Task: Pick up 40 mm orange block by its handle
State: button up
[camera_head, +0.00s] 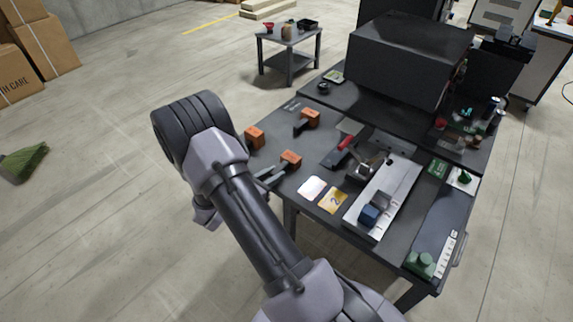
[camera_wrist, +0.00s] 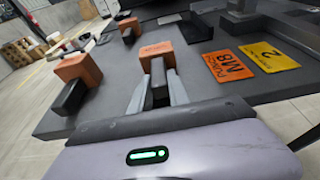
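Three orange blocks with black handles are on the dark table. The nearest block (camera_head: 291,158) is straight ahead of my gripper (camera_head: 268,177) and also shows in the wrist view (camera_wrist: 157,52). My two grey fingers (camera_wrist: 158,88) stand on either side of its black handle (camera_wrist: 159,80). Whether they press on the handle is unclear. A second block (camera_wrist: 80,68) stands to the left with its handle toward the camera; a third block (camera_wrist: 127,24) is farther back. No size marks are readable on the blocks, so I cannot tell which is 40 mm.
A metal fixture plate (camera_head: 398,190) and a red-handled tool (camera_head: 346,143) are farther right. A large dark box (camera_head: 405,62) stands at the back. Floor is free left of the table.

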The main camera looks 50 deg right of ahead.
jog(key=shift+r, duration=0.15)
grip_shut()
jog(key=shift+r+p, duration=1.1)
jog(key=shift+r, duration=0.3)
